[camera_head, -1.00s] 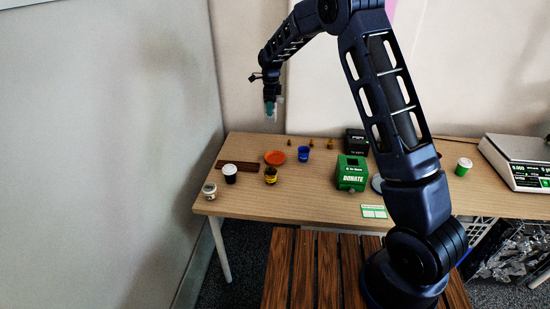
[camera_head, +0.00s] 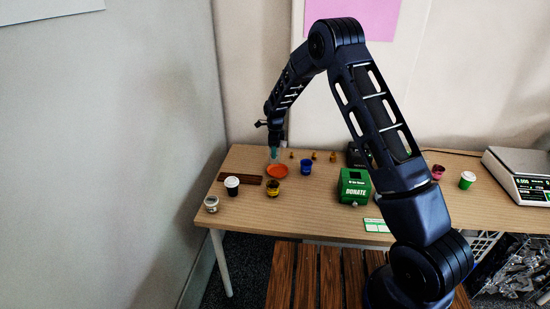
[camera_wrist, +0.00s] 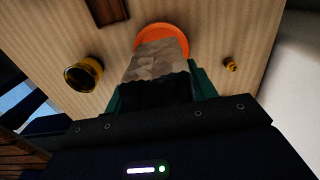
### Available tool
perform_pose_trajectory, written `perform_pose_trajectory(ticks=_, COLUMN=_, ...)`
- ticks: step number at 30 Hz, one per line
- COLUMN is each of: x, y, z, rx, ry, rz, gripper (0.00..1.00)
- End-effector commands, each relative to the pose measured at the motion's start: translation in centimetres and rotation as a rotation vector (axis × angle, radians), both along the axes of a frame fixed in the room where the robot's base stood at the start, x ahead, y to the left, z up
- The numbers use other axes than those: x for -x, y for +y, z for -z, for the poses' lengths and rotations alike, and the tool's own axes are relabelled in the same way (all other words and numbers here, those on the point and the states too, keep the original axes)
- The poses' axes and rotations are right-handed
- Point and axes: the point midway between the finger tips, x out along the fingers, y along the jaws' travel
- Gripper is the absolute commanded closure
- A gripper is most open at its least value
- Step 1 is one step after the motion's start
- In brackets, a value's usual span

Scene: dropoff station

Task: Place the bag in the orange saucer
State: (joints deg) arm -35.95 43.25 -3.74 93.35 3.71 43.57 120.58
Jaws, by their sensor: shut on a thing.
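The orange saucer (camera_head: 278,171) lies on the table near its back left part. My gripper (camera_head: 274,152) is low, just above and behind the saucer in the head view. In the wrist view a brown paper bag (camera_wrist: 157,60) sits between the green fingers of my gripper (camera_wrist: 160,88), and the gripper is shut on it. The bag overlaps the orange saucer (camera_wrist: 160,31), whose far rim shows beyond it. I cannot tell whether the bag touches the saucer. In the head view the bag is too small to make out clearly.
A blue cup (camera_head: 306,167) stands right of the saucer, a yellow-and-dark cup (camera_head: 273,187) in front, a white dark-lidded cup (camera_head: 232,186) to the left. A brown board (camera_head: 240,178) lies left. Small figures (camera_head: 314,156) stand behind. A green donation box (camera_head: 354,187) is farther right.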

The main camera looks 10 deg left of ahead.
Motion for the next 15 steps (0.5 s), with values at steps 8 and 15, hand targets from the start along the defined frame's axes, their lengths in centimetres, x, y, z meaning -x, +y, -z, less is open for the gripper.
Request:
perform_pose_trajectory(ticks=8, x=0.0, y=-0.1, z=2.7, rx=0.001, ry=0.002, rz=0.001, gripper=0.66)
perform_pose_trajectory(ticks=15, x=0.0, y=0.1, z=4.3, rx=-0.001, ry=0.000, rz=0.000, gripper=0.66)
